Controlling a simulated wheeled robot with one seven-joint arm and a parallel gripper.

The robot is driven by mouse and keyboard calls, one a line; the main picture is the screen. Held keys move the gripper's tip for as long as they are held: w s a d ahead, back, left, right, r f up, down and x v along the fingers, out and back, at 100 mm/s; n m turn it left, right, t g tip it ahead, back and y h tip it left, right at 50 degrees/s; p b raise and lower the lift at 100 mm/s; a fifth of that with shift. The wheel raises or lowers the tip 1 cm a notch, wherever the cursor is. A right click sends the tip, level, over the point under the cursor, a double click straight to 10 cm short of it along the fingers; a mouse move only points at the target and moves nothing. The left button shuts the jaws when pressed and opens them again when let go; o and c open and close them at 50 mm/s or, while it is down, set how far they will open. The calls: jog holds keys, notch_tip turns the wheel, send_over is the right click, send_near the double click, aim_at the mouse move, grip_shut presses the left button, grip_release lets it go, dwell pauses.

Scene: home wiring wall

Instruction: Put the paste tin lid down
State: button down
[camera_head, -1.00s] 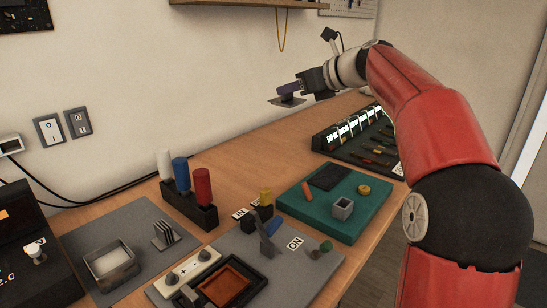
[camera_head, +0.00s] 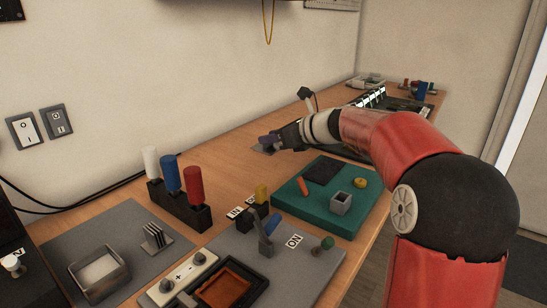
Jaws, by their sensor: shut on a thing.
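The paste tin lid (camera_head: 263,150) is a thin grey square plate with a dark purple-blue grip on top. My gripper (camera_head: 279,140) is shut on this grip and holds the lid roughly level, low over the wooden bench behind the green mat. I cannot tell whether the plate touches the bench. The gripper fingers partly hide the grip. An open metal tin (camera_head: 100,291) with pale contents stands on the grey mat at the lower left, well away from the lid.
The green mat (camera_head: 345,222) holds a dark pad, a small grey box, and orange and yellow pieces. A black rack (camera_head: 180,208) with white, blue and red handles stands left. The wooden bench (camera_head: 222,150) left of the lid is clear.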

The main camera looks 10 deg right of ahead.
aim_at(273, 153)
notch_tip(273, 153, down, 5)
jog(key=shift+f+b, duration=0.1)
jog(key=shift+b, duration=0.3)
jog(key=c, duration=1)
grip_release()
